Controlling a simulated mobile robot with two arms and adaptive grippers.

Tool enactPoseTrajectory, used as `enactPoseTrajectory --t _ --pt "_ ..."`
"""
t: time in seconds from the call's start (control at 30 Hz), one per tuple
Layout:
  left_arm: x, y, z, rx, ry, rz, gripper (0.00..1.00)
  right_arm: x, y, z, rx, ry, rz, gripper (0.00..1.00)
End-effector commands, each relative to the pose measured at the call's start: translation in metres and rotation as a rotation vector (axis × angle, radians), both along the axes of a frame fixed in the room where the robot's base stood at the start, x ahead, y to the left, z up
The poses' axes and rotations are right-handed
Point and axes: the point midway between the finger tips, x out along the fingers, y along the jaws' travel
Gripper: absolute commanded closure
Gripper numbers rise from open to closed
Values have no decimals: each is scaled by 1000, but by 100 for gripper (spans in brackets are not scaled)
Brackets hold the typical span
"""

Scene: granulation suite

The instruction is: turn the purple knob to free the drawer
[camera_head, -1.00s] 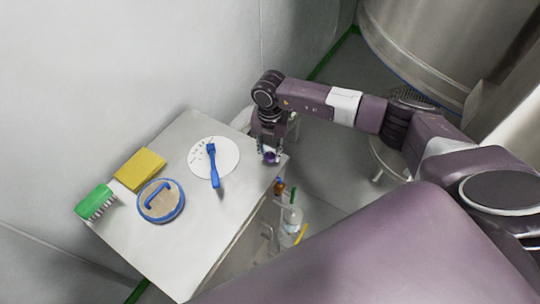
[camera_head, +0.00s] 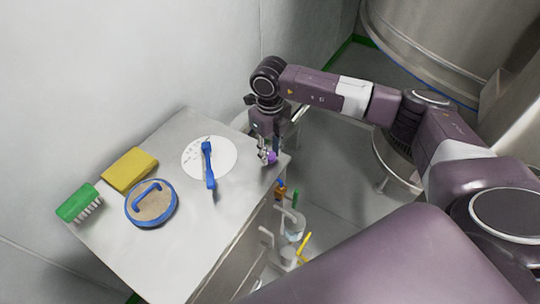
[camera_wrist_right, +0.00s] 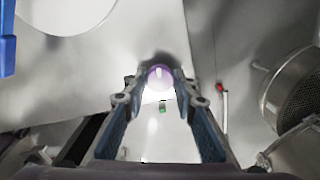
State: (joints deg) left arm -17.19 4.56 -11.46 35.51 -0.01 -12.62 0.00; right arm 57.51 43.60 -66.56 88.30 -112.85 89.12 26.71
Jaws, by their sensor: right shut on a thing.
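The purple knob (camera_head: 272,157) sits on the top of the grey cabinet (camera_head: 160,262), at its right corner. In the right wrist view the knob (camera_wrist_right: 153,74) shows as a round purple piece with a pale mark, between the fingertips. My right gripper (camera_head: 265,152) points down and is shut on the knob; its fingers (camera_wrist_right: 158,80) lie on either side of it. The drawer cannot be made out clearly; a pale handle (camera_head: 266,236) shows on the cabinet's side. My left gripper is not in view.
Bottles (camera_head: 292,228) stand beside the cabinet. A large steel vessel (camera_head: 440,50) is at the back right.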

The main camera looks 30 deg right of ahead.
Motion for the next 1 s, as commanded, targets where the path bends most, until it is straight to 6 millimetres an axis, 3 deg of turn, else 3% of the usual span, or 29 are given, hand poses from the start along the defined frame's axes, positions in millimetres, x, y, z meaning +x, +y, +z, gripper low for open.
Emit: enactPoseTrajectory --t 0.33,0.87,0.9,1.0 --pt "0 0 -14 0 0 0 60 2 0 1 0 -5 135 99" --pt "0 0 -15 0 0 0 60 2 0 2 -1 -5 158 99" --pt "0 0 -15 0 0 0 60 2 0 2 0 -5 158 72" --pt "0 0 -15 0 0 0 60 1 0 2 0 -4 157 61"
